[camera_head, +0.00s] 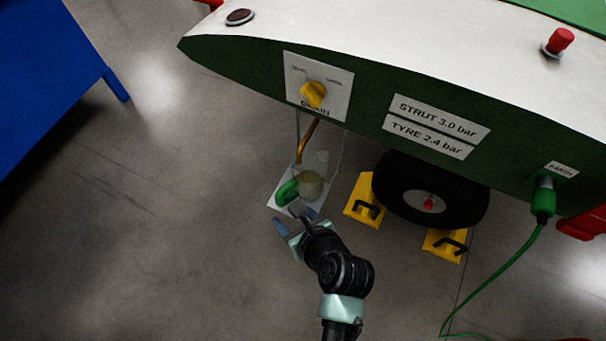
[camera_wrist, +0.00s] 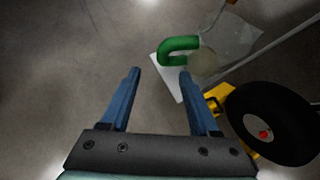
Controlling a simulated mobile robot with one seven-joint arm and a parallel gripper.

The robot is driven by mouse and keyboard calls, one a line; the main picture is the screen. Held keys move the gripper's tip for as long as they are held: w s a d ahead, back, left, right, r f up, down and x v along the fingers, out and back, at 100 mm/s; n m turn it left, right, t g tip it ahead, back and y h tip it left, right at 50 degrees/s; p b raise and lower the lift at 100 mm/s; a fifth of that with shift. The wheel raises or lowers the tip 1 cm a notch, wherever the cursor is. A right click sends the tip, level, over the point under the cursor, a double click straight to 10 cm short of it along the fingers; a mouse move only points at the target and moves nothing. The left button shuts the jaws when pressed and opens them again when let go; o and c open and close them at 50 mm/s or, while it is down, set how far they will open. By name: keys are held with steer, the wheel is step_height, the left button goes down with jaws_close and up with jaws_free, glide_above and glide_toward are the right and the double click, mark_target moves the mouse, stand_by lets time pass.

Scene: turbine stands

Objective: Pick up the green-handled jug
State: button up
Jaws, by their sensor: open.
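The green-handled jug (camera_head: 310,184) is a clear vessel with a pale round part at its middle and a thick green handle (camera_head: 287,192) on its left side. It stands on a small white tray (camera_head: 277,206) under the green and white body. In the wrist view the green handle (camera_wrist: 178,47) is ahead of the fingers, and the jug (camera_wrist: 203,62) is partly behind the right finger. My gripper (camera_head: 291,218) is open and empty, just short of the handle. In the wrist view both blue fingers (camera_wrist: 158,76) are apart with nothing between them.
A panel with a yellow knob (camera_head: 313,94) and a brown pipe (camera_head: 307,140) are above the jug. A black wheel (camera_head: 430,190) stands between yellow chocks (camera_head: 364,200) to the right. A green cable (camera_head: 506,268) hangs further right. A blue table (camera_head: 50,75) is at left; floor between is clear.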

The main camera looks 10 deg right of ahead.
mark_target(280, 204)
steer(key=b+x, duration=0.2)
steer(key=x, duration=0.4)
steer(key=shift+f, duration=0.1)
steer(key=b+x, duration=0.1)
steer(key=x, duration=0.3)
steer(key=w+r+b+x, duration=0.1)
steer(key=x, duration=0.1)
steer(key=shift+w+a+f+b, duration=0.1)
steer(key=shift+w+f+b, duration=0.1)
steer(key=shift+b, duration=0.1)
steer(key=shift+s, duration=0.1)
jaws_close()
steer(key=shift+r, duration=0.1)
stand_by(0.6)
